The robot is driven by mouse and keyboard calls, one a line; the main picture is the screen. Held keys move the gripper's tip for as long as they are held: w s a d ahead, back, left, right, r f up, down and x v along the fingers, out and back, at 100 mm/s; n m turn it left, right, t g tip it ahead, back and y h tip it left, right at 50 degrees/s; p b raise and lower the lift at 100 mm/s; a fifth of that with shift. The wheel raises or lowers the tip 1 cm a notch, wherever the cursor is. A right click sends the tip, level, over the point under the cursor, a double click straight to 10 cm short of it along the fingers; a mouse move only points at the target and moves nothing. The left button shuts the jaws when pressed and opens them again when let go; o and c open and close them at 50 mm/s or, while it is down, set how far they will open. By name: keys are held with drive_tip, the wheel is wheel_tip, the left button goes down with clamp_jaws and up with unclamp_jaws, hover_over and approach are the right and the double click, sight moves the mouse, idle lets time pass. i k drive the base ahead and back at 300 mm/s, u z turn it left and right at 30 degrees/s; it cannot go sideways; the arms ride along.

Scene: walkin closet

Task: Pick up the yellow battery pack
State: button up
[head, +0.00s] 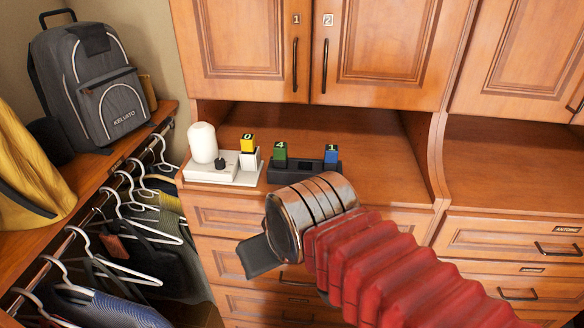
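The yellow battery pack (248,141) has a black "0" label on its top. It stands upright at the right end of a white base (222,177), and a white part shows just below its yellow portion. The base is on the wooden counter. My gripper (258,257) is at the end of my red-sleeved arm, in front of the counter, lower in the picture than the battery pack and apart from it. Only a dark grey piece of it shows past the wrist. Whether its fingers are open or shut is hidden.
A dark dock (300,177) right of the white base holds a green pack (281,152) labelled 4 and a blue pack (331,154) labelled 1. A white rounded cylinder (203,142) stands left. Cabinet doors (380,45) are above; counter right of the dock is clear.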

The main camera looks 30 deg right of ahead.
sight(247, 141)
drive_tip(key=k, duration=1.3)
drive_tip(key=u, duration=0.55)
drive_tip(key=i, duration=1.7)
drive_tip(key=z, duration=0.5)
